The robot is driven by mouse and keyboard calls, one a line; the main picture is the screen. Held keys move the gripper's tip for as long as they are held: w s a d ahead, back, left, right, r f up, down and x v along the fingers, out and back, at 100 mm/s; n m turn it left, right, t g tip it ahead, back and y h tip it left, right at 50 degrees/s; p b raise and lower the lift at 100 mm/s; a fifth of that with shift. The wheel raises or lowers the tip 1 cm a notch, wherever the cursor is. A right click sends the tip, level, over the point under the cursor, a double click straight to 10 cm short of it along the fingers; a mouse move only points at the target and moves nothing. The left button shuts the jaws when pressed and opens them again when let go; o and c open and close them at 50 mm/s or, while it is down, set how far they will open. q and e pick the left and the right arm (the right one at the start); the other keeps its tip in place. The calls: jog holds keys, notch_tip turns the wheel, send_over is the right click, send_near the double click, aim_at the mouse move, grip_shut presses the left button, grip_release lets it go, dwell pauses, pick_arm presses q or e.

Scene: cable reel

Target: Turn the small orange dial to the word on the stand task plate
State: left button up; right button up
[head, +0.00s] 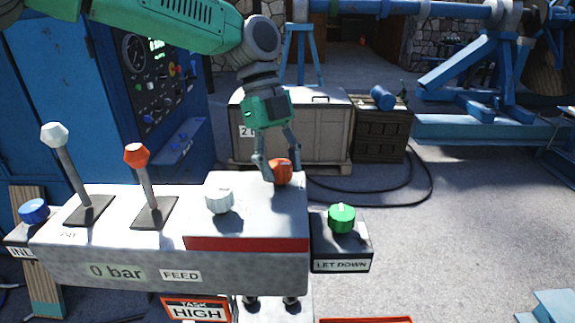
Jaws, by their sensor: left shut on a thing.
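The small orange dial (281,174) sits at the back right of the grey control stand's top (260,215). My left gripper (279,173) reaches down from above and is shut on the dial, one finger on each side. The fingers hide part of the dial, and I cannot read its pointer or any scale around it. The task plate (197,311) hangs below the stand's front, orange-edged, and reads "HIGH" under "TASK". My right gripper is not in view.
On the stand are a white-knobbed lever (68,175), an orange-knobbed lever (145,180) and a white knob (219,192). A blue knob (34,211) is at the left and a green knob (342,218) at the right.

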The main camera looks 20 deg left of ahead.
pick_arm(q)
jog(key=o, duration=1.1)
jog(key=shift+s+d+r, duration=0.1)
jog(key=shift+s+d, duration=0.05)
jog(key=shift+o, duration=0.2)
jog(key=shift+s+d, duration=0.1)
jog(key=shift+d, duration=0.05)
jog(key=shift+r, duration=0.2)
jog(key=shift+w+a+r, duration=0.25)
jog(key=shift+a+r, duration=0.05)
jog(key=shift+r, duration=0.2)
jog(key=shift+w+a+r, duration=0.25)
jog(key=shift+r, duration=0.2)
jog(key=d+v, duration=0.1)
jog(key=v, duration=0.8)
jog(key=shift+s+r, duration=0.3)
jog(key=shift+r, duration=0.15)
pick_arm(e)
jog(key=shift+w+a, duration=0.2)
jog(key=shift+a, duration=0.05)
